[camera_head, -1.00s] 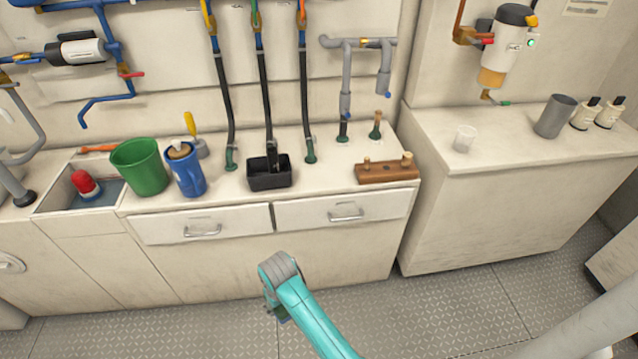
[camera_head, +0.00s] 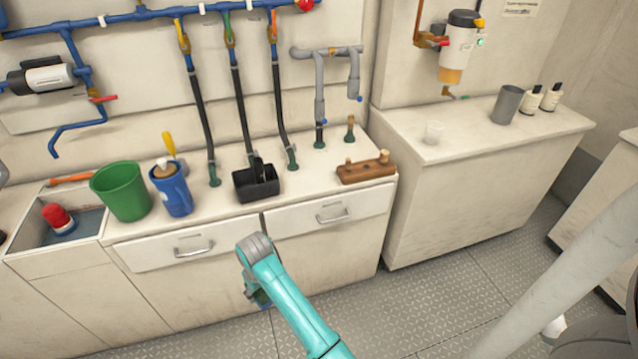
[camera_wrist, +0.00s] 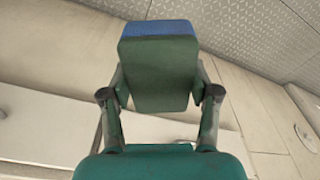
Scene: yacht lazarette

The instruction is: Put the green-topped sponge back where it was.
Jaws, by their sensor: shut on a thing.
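In the wrist view my gripper (camera_wrist: 160,95) is shut on a block-shaped sponge (camera_wrist: 158,75), with a finger on each side. The sponge shows a broad dark green face and a blue layer along its far edge. In the head view my gripper (camera_head: 256,292) hangs low in front of the drawers, below the counter top, mostly hidden behind my arm. Only a small bit of the sponge's colour shows there. No other sponge can be made out.
The counter (camera_head: 225,203) holds a green bucket (camera_head: 121,191), a blue jug (camera_head: 171,190), a black bin (camera_head: 255,182) and a wooden block with pegs (camera_head: 366,168). A sink (camera_head: 30,235) is at the left. A second counter (camera_head: 470,140) stands right, with bare top between its cups and bottles.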

